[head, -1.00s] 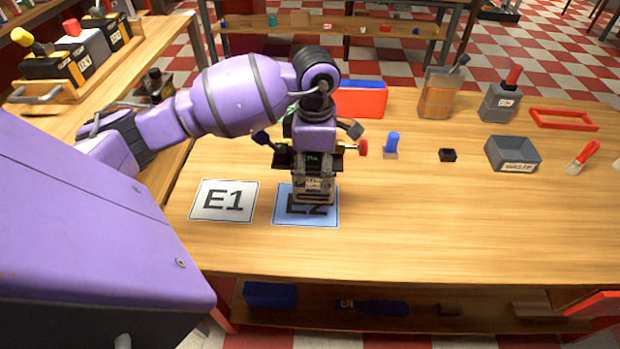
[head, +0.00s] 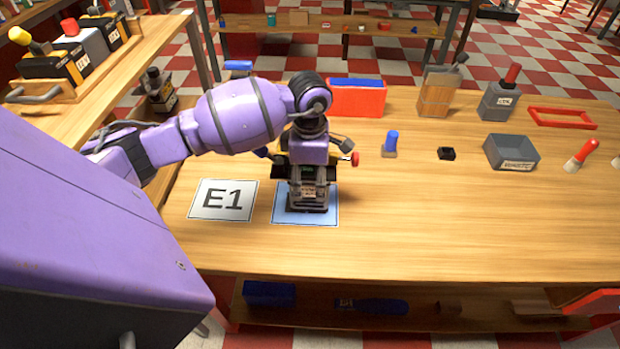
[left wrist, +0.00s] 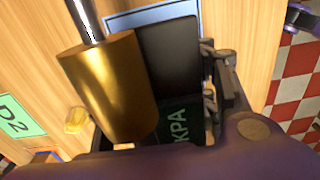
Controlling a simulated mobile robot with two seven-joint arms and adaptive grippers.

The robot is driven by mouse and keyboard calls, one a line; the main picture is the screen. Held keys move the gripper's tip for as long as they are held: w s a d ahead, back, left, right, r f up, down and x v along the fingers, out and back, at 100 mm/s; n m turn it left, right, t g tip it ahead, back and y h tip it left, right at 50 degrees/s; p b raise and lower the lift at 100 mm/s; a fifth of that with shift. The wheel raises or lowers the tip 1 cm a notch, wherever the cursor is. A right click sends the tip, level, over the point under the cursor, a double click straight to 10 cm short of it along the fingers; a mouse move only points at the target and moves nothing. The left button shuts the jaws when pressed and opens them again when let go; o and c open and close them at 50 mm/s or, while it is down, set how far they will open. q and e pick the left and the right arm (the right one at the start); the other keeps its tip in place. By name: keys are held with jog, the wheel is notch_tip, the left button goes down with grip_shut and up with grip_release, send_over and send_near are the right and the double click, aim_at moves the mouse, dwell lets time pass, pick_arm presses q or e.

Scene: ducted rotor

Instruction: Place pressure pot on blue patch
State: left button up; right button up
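In the left wrist view the pot's black body and KPA label (left wrist: 180,124) show beside a gold cylinder on a metal rod (left wrist: 108,88). My right gripper is out of view.
The table's front right is clear.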

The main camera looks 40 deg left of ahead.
pick_arm(q)
jog(key=shift+o, duration=1.2)
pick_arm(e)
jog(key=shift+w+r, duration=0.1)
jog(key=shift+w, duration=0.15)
pick_arm(q)
jog(key=shift+r, duration=0.1)
jog(key=shift+r, duration=0.35)
notch_tip(320, 180, up, 10)
jog(key=shift+r, duration=0.75)
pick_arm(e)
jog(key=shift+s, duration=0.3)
